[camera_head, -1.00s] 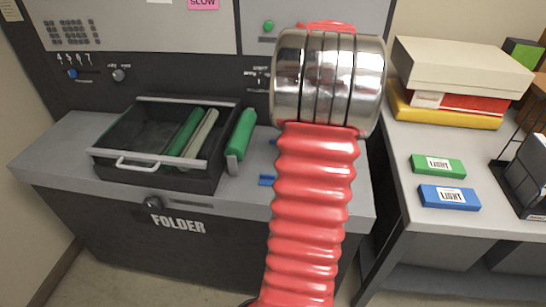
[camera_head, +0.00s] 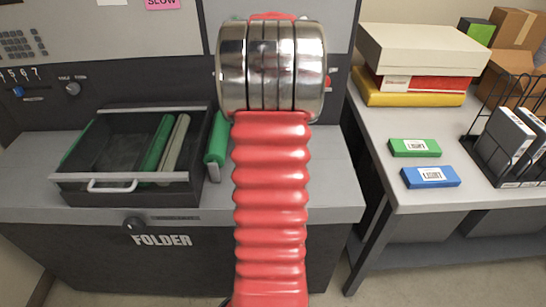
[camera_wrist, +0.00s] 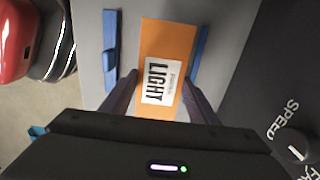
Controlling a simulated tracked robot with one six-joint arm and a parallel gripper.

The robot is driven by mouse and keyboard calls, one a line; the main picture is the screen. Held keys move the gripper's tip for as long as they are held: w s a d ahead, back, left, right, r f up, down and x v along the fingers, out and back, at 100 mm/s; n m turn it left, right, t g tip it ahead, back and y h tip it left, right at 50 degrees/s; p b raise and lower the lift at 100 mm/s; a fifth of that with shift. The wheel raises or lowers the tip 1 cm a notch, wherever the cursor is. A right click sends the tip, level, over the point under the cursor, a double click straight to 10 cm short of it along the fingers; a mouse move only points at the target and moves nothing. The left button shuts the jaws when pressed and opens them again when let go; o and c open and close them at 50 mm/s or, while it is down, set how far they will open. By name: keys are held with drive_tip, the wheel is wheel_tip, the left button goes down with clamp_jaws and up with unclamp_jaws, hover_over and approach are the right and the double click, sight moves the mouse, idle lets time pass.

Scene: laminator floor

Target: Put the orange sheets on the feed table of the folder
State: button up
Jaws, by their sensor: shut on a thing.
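The orange sheets (camera_wrist: 165,45) show in the wrist view as an orange pack with a white label reading "LIGHT". My gripper (camera_wrist: 160,90) has its dark fingers on both sides of the pack and is shut on it. The pack is over the grey feed table (camera_wrist: 228,30) of the folder, between two blue guides (camera_wrist: 199,48); I cannot tell if it touches the surface. In the head view the folder (camera_head: 162,240) stands ahead, and my red arm hides the gripper and the pack.
An open black drawer (camera_head: 125,200) with green and grey rollers is on the folder's left part. A side table (camera_head: 400,225) at right holds a green pack (camera_head: 415,147), a blue pack (camera_head: 431,177), stacked boxes (camera_head: 420,50) and a wire rack (camera_head: 512,140). A speed knob (camera_wrist: 297,148) is near the gripper.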

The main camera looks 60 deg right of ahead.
drive_tip(key=shift+s+f, duration=0.1)
drive_tip(key=shift+f, duration=1.8)
drive_tip(key=shift+f, duration=2.5)
drive_tip(key=o, duration=1.2)
drive_tip(key=shift+f, duration=0.1)
wheel_tip(320, 180, up, 12)
drive_tip(key=shift+r, duration=0.15)
